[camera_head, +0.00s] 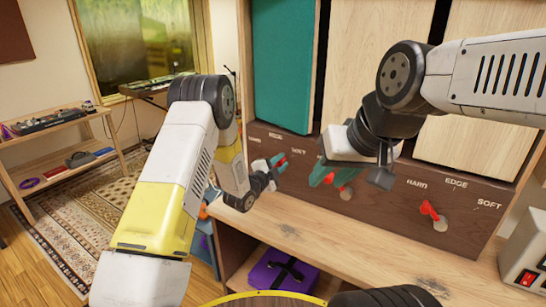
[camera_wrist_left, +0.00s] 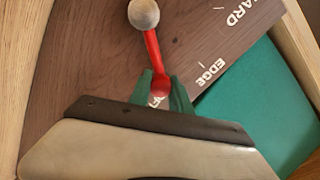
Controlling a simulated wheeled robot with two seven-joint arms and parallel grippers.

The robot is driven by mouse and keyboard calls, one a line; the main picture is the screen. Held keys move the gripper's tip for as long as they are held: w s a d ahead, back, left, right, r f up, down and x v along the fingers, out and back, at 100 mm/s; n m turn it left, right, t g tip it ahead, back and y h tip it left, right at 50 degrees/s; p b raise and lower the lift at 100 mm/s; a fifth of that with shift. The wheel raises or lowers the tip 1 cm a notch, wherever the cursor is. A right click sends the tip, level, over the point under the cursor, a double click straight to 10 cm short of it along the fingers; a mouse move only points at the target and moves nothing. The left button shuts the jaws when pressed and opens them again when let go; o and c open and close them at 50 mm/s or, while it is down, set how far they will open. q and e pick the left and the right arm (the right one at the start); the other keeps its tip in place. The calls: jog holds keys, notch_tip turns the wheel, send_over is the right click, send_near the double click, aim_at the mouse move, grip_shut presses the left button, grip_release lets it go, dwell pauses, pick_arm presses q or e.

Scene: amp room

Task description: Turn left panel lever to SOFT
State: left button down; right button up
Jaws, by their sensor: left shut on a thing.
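The left panel lever (camera_wrist_left: 152,50) is red with a grey ball at one end. In the left wrist view its red end sits between the green fingertips of my left gripper (camera_wrist_left: 162,88), which is shut on it. That end is beside a label partly hidden by the gripper, its last letters reading FT; EDGE and HARD are further along. In the head view my left gripper (camera_head: 273,168) is at the left part of the brown panel (camera_head: 300,185), below the HARD, EDGE and SOFT labels. My right gripper (camera_head: 334,175) has its green fingers apart by the middle lever (camera_head: 346,191).
A right-hand red lever (camera_head: 430,210) is on the same panel, near its own labels. A wooden ledge (camera_head: 370,240) runs below the panel. A purple item (camera_head: 283,271) lies under it. A white box with a red switch (camera_head: 525,260) stands at right.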

pick_arm(q)
jog(key=shift+s+d+f+m, duration=0.2)
jog(key=shift+f+m, duration=0.35)
jog(key=shift+m, duration=0.15)
jog(key=c, duration=1.2)
grip_release()
jog(key=shift+d, duration=0.1)
jog(key=v, duration=0.8)
jog(key=shift+w+r, duration=0.1)
